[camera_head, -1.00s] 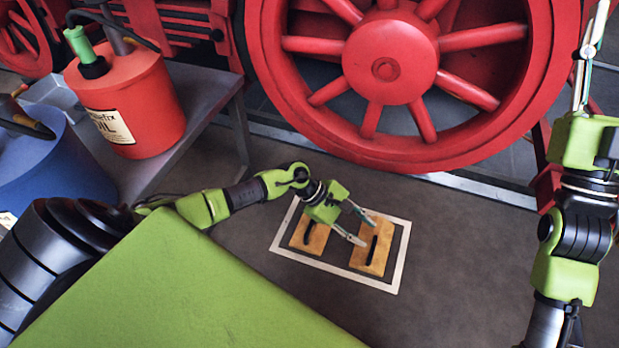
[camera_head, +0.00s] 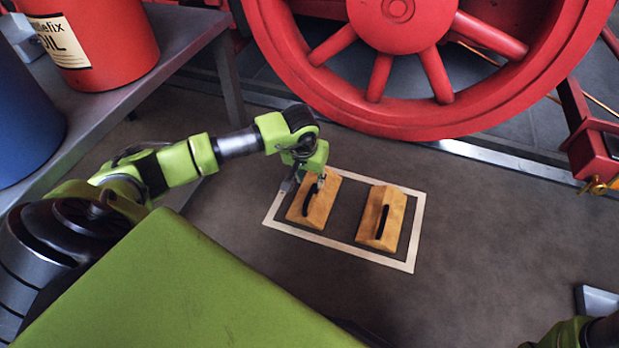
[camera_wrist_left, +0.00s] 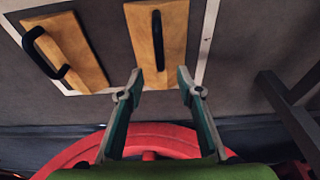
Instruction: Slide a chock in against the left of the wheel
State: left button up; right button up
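Two yellow wooden chocks with black handles lie on the floor inside a white outlined rectangle (camera_head: 415,232). The left chock (camera_head: 322,207) is under my left gripper (camera_head: 304,186); the right chock (camera_head: 390,215) lies free. The red wheel (camera_head: 360,110) stands behind them on the rail, apart from both chocks. In the left wrist view my left gripper (camera_wrist_left: 160,80) is open and empty. Its fingertips point at the near end of the left chock (camera_wrist_left: 174,45), one to each side of its handle line. The right chock (camera_wrist_left: 80,55) shows beside it. My right gripper is out of view.
A grey bench (camera_head: 150,75) with a red oil can (camera_head: 115,40) and a blue container (camera_head: 25,125) stands at the left. A steel rail (camera_head: 500,158) runs below the wheel. A red bracket (camera_head: 590,145) stands at the right.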

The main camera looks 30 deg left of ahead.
aim_at(312, 188)
pick_arm(q)
jog(key=b+x, duration=0.5)
jog(key=x, duration=0.2)
jog(key=shift+w+f, duration=0.1)
jog(key=shift+f, duration=0.2)
grip_shut()
jog(key=shift+r, duration=0.25)
jog(key=shift+r+p, duration=1)
jog(key=shift+r, duration=0.35)
